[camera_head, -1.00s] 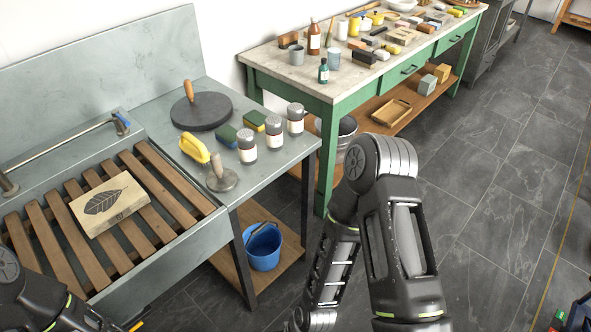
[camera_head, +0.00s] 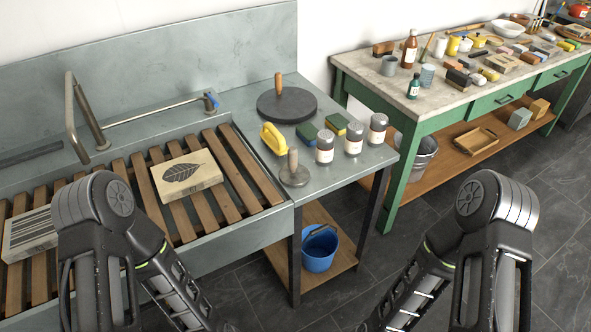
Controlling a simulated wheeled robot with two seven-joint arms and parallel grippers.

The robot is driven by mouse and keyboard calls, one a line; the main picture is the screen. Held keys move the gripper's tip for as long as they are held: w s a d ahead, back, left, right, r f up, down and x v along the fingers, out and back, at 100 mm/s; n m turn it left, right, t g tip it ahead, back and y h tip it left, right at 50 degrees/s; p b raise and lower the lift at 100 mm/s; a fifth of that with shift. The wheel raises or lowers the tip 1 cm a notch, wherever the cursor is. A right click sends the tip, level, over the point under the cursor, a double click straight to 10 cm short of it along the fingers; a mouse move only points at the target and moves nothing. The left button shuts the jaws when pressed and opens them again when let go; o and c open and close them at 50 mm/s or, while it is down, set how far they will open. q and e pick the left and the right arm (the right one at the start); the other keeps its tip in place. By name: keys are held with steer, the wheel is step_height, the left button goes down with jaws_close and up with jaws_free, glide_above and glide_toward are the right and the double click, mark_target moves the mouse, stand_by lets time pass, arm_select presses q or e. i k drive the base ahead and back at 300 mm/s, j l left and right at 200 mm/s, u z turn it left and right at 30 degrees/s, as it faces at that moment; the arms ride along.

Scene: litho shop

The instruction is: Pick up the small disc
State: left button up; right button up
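The small disc (camera_head: 296,178) is a grey round plate with an upright wooden handle. It stands on the sink's right-hand counter, near the front edge. A larger dark disc (camera_head: 299,105) with a wooden handle stands farther back on the same counter. My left arm comes up at the lower left and my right arm at the lower right. Both forearms point down toward the bottom edge, so both grippers are out of the picture. Neither arm touches the small disc.
A leaf-printed block (camera_head: 186,175) lies on the wooden slats. A blue bucket (camera_head: 320,249) sits on the lower shelf. A green workbench (camera_head: 440,113) is at right.

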mark_target(294, 175)
steer(key=i+l+u, duration=0.3)
steer(key=l+u, duration=0.2)
steer(key=l, duration=1.8)
steer(key=l+u, duration=0.45)
steer(key=l, duration=1.8)
steer(key=k+l, duration=0.05)
